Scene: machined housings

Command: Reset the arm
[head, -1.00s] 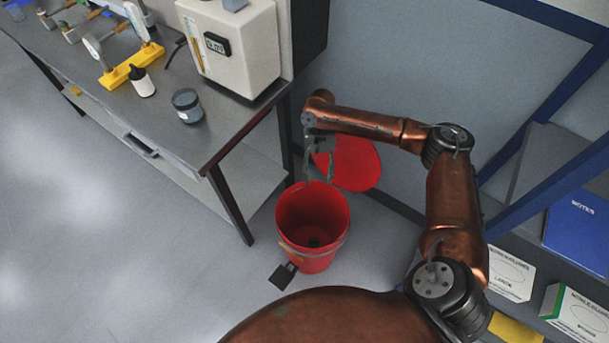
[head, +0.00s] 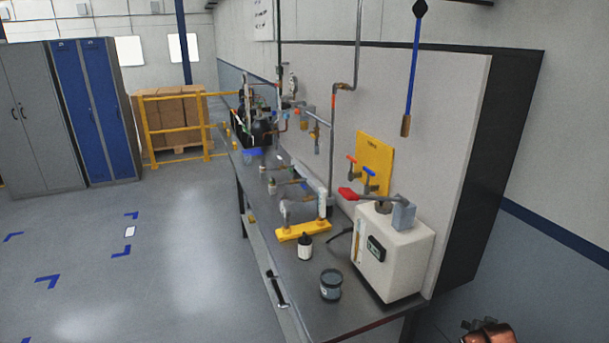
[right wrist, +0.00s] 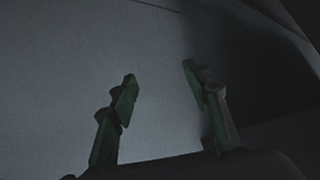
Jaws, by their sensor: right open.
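My right gripper (right wrist: 160,85) shows in the right wrist view with its two green-grey fingers spread apart. Nothing is between them. Behind the fingers is a dim, plain pale surface with a dark area at the right. My left gripper is in neither view.
A long grey workbench (head: 310,293) carries a white machine (head: 398,262), a grey jar (head: 331,285), a small black-and-white bottle (head: 305,247) and pipe fittings. Lockers (head: 85,110) and a yellow barrier (head: 178,142) stand at the back. The floor at left is clear.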

